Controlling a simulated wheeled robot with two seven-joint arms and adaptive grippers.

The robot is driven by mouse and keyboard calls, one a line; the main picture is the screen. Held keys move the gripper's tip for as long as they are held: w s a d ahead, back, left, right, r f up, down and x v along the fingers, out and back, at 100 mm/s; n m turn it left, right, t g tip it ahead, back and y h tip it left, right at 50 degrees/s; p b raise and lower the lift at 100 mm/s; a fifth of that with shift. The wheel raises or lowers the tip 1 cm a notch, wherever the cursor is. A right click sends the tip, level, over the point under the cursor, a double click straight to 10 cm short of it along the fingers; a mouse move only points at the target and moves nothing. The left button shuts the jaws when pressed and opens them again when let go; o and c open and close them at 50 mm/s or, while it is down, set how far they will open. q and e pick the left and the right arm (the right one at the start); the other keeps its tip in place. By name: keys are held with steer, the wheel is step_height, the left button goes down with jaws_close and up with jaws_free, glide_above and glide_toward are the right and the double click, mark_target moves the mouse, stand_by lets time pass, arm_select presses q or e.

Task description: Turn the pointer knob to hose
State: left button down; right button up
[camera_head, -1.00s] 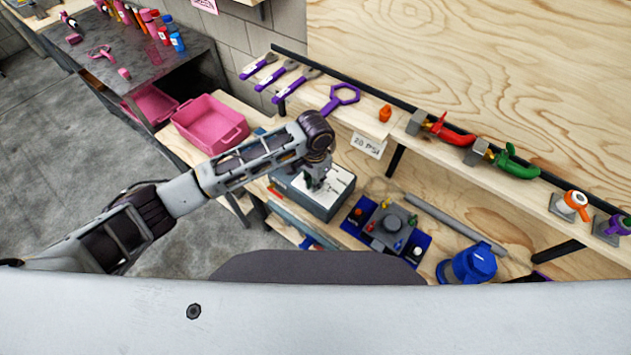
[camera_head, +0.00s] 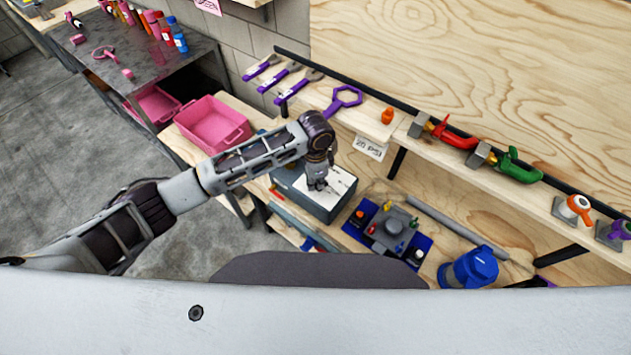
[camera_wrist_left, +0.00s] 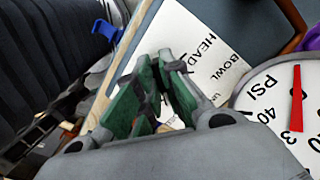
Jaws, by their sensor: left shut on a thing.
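The grey box (camera_head: 322,207) has a white label plate (camera_head: 343,182) on top and stands on the lower bench. My left gripper (camera_head: 317,186) points down at this plate. In the left wrist view its green-padded fingers (camera_wrist_left: 160,85) are shut on the pointer knob, a small dark piece mostly hidden between them. The printed words HEAD and BOWL show on the label plate (camera_wrist_left: 205,50) beside the fingers; other lettering is covered. I cannot read which word the pointer faces. My right gripper is not in view.
A PSI gauge (camera_wrist_left: 275,105) with a red needle is close to the fingers. A blue tray with a grey fitting (camera_head: 391,228) and a blue cup-like part (camera_head: 468,268) lie to the right. A pink bin (camera_head: 213,123) stands left. A shelf with valves (camera_head: 465,140) runs behind.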

arm_select(q)
steer(key=shift+w, duration=0.1)
stand_by(0.3)
steer(key=c, duration=1.6)
jaws_free()
steer(key=shift+o, duration=0.2)
steer(key=shift+r, duration=0.1)
step_height(320, 180, up, 12)
